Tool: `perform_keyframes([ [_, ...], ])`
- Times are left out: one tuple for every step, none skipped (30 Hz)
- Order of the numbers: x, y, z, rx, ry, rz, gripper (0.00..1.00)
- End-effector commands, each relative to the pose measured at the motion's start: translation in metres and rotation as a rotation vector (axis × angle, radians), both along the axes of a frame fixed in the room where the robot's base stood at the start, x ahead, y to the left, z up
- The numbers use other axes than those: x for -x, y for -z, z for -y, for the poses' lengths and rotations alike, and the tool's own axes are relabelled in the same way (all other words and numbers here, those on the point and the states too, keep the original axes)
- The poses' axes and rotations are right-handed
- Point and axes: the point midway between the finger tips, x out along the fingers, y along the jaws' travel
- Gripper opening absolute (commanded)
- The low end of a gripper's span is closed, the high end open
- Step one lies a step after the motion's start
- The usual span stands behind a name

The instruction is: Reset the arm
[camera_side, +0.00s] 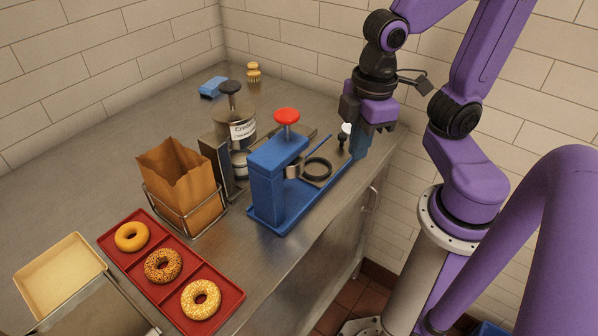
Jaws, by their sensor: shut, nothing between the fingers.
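My gripper (371,127) is purple with dark fingers and points down at the counter's right end, near the wall. It is shut with nothing held. It hangs over or just in front of a blue upright block (361,143) and a small white-topped item (345,130); I cannot tell the gap between them. The fingertips are small and partly hidden in the side view.
A blue press (268,185) with a red knob (287,116) stands left of my gripper. A labelled canister (235,117), a paper bag (180,180) in a wire holder, a red tray (174,307) of bagels and a cream tray (60,275) stand farther left.

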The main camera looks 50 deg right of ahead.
Motion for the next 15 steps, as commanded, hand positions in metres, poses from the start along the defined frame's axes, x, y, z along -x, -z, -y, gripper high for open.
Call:
perform_keyframes([
  [0.012,0.005,0.002,0.002,-0.03,-0.011,0.0],
  [0.018,0.007,0.003,0.001,-0.043,-0.017,0.0],
  [0.024,0.01,0.003,0.001,-0.059,-0.023,0.0],
  [0.028,0.012,0.004,0.002,-0.069,-0.028,0.0],
  [0.032,0.013,0.005,0.002,-0.077,-0.031,0.0],
  [0.035,0.015,0.006,0.001,-0.086,-0.035,0.0],
  [0.037,0.016,0.006,0.002,-0.091,-0.036,0.0],
  [0.039,0.016,0.007,0.002,-0.094,-0.038,0.0],
  [0.04,0.017,0.007,0.002,-0.098,-0.039,0.0],
  [0.041,0.017,0.007,0.002,-0.099,-0.04,0.0],
  [0.041,0.017,0.007,0.002,-0.1,-0.04,0.0],
  [0.041,0.017,0.007,0.002,-0.1,-0.04,0.0],
  [0.041,0.017,0.007,0.002,-0.1,-0.04,0.0],
  [0.041,0.017,0.007,0.002,-0.099,-0.04,0.0],
  [0.041,0.017,0.007,0.002,-0.099,-0.04,0.0],
])
